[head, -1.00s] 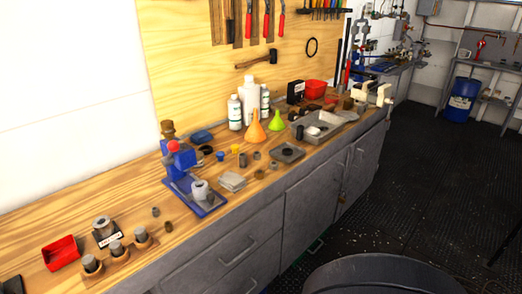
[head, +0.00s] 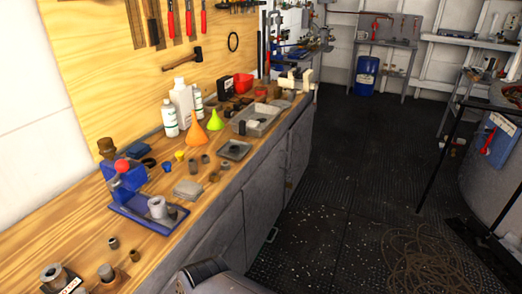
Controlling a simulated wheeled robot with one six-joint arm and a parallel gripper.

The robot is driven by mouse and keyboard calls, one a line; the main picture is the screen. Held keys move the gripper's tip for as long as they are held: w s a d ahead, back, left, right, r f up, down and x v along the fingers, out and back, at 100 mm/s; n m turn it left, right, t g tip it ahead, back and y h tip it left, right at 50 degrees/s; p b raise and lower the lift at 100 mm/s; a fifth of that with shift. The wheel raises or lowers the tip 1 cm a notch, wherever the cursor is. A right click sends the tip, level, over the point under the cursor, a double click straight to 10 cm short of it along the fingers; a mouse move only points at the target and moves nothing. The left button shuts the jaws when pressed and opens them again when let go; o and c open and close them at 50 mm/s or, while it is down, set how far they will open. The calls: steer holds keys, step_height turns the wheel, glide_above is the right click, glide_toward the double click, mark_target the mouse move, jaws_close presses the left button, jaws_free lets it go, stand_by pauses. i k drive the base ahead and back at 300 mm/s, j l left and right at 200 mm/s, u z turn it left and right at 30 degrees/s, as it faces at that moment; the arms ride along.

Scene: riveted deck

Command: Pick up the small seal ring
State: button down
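The wooden workbench top (head: 50,218) runs along the wall on the left, with many small parts on it. I cannot tell for sure which part is the small seal ring. A dark ring-like piece (head: 149,162) lies behind the blue press (head: 128,182). My gripper is not in view.
An orange funnel (head: 196,134), a green funnel (head: 216,121) and white bottles (head: 182,103) stand at the back of the bench. The dark floor (head: 335,150) is mostly open; a coiled rope (head: 432,262) lies at right.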

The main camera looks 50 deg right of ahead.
mark_target(234, 148)
steer(key=z, duration=1.25)
steer(key=i+l+z, duration=0.15)
steer(key=i+l, duration=0.15)
steer(key=i+l+z, duration=0.15)
steer(key=i, duration=0.35)
steer(key=i+l+z, duration=0.15)
steer(key=i, duration=0.25)
steer(key=l, duration=0.1)
